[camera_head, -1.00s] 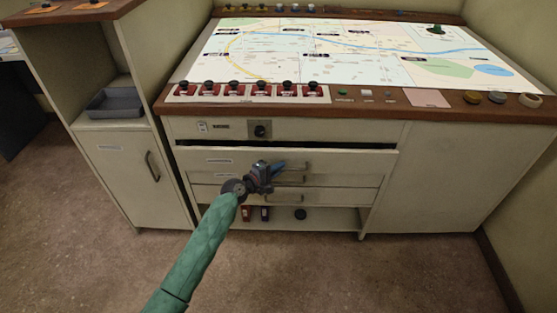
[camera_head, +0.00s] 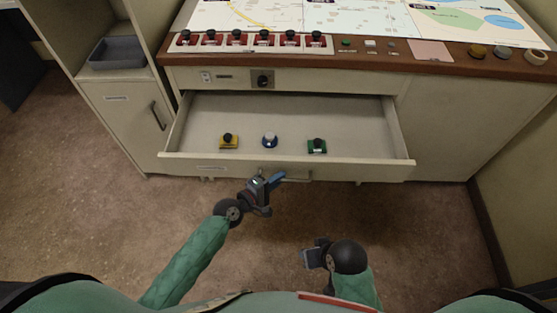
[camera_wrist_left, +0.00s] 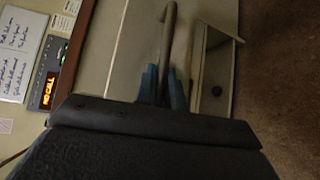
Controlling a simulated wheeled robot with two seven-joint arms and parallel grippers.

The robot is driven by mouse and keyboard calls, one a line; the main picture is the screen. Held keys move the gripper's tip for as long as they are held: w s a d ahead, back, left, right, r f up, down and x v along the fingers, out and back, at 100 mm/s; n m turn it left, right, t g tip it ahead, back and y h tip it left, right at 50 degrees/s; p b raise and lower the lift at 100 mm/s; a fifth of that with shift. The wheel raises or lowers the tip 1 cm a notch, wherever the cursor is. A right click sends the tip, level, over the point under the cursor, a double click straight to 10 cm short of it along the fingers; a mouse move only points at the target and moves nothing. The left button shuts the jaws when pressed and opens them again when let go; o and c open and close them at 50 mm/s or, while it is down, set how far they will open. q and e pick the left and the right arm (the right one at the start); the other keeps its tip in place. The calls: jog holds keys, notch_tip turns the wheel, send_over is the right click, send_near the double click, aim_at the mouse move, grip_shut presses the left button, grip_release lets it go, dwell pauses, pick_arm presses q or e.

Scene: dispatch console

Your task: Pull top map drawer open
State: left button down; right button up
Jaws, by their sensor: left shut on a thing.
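The top map drawer (camera_head: 200,160) stands far out from the console in the head view, its inside showing. In it lie a yellow piece (camera_head: 228,141), a blue piece with a pale knob (camera_head: 269,140) and a green piece (camera_head: 317,146). My left gripper (camera_head: 276,180) is at the drawer's front, shut on its bar handle (camera_head: 298,178). In the left wrist view the blue fingers (camera_wrist_left: 163,86) sit on both sides of the handle (camera_wrist_left: 167,40). My right gripper (camera_head: 308,257) is low in the head view, apart from the drawer; its jaw gap is not clear.
The console top carries a map (camera_head: 370,18) and a row of red switches (camera_head: 250,42). A side cabinet with a grey tray (camera_head: 117,53) stands at the left. The floor (camera_head: 420,230) before the drawer is clear.

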pick_arm(q)
jog(key=shift+s, duration=1.8)
pick_arm(e)
jog(key=shift+s+d+r, duration=0.1)
jog(key=shift+d+r, duration=0.1)
jog(key=shift+d, duration=0.05)
pick_arm(q)
jog(key=c, duration=1.5)
grip_release()
